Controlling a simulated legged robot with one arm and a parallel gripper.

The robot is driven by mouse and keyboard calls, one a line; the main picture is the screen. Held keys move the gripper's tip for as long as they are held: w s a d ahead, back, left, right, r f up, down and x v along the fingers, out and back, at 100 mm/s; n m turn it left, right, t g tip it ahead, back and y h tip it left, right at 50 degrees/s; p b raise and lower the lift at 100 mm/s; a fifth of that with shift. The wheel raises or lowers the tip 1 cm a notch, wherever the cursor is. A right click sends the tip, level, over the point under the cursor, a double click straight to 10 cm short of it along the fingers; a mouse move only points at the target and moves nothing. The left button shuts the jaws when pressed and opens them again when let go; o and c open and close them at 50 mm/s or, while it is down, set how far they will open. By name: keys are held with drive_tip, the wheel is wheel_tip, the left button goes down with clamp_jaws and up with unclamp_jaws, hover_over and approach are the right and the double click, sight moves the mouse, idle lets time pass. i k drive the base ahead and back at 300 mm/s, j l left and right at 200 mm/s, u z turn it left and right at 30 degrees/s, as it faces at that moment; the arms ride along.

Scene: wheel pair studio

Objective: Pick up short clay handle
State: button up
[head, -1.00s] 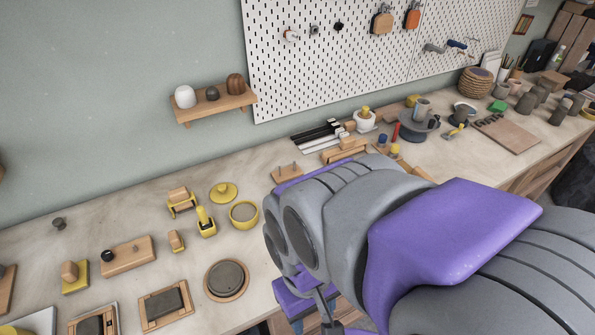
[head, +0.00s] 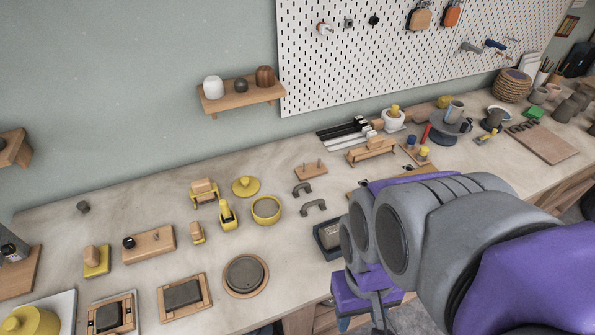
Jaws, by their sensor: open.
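Two dark grey-brown arched clay handles lie on the workbench left of my arm in the head view. The short clay handle (head: 302,189) appears to be the farther, slightly smaller one. The longer handle (head: 314,207) lies just nearer and to the right. My gripper (head: 362,300) shows only in part, purple and dark, below my arm at the bench's front edge. It is open, apart from both handles and nearer to the camera. My arm hides much of it.
A wooden block with pegs (head: 310,169) stands behind the handles, and a yellow bowl (head: 266,209) to their left. A dark tray (head: 328,236) sits between the handles and my arm. A round wooden-rimmed disc (head: 245,276) lies nearer left.

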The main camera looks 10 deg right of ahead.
sight(307, 186)
drive_tip(key=z, duration=0.25)
drive_tip(key=l+z, duration=0.2)
drive_tip(key=l, duration=0.45)
drive_tip(key=i+l+z, duration=0.1)
drive_tip(key=i+l, duration=0.25)
drive_tip(key=l, duration=0.15)
